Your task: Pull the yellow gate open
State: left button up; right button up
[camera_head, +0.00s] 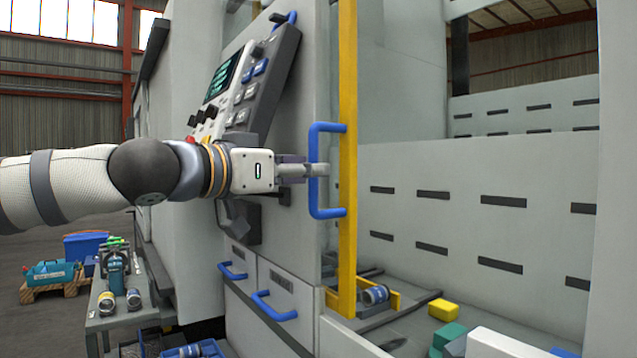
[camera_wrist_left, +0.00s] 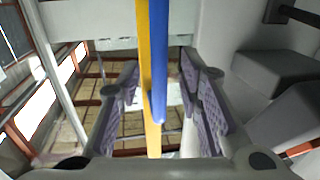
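The yellow gate shows as an upright yellow bar (camera_head: 347,250) at the left edge of the machine's opening in the head view. It carries a blue C-shaped handle (camera_head: 325,212) on its left side. The bar (camera_wrist_left: 146,60) and the handle (camera_wrist_left: 159,55) also run down the middle of the left wrist view. My left gripper (camera_head: 315,170) is at the handle's upright middle part. Its fingers (camera_wrist_left: 162,100) are spread, one on each side of the handle, with gaps to both. My right gripper is in neither view.
A control panel (camera_head: 245,85) with buttons sits just above and behind my left wrist. Blue drawer handles (camera_head: 273,306) stick out below. Inside the opening are a yellow block (camera_head: 443,310) and a green block (camera_head: 449,337). A workbench (camera_head: 121,314) stands at lower left.

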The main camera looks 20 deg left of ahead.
pick_arm(q)
jog(key=shift+w+d+r, duration=0.15)
jog(key=shift+w+d, duration=0.15)
jog(key=shift+w, duration=0.2)
jog(key=shift+w+d+r, duration=0.15)
jog(key=shift+w+d, duration=0.15)
jog(key=shift+w, duration=0.2)
grip_shut()
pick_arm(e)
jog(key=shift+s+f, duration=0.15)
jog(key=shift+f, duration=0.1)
pick_arm(q)
jog(key=w+a+p, duration=0.2)
jog(key=a, duration=0.1)
jog(key=shift+w+a, duration=0.3)
jog(key=shift+w, duration=0.1)
grip_release()
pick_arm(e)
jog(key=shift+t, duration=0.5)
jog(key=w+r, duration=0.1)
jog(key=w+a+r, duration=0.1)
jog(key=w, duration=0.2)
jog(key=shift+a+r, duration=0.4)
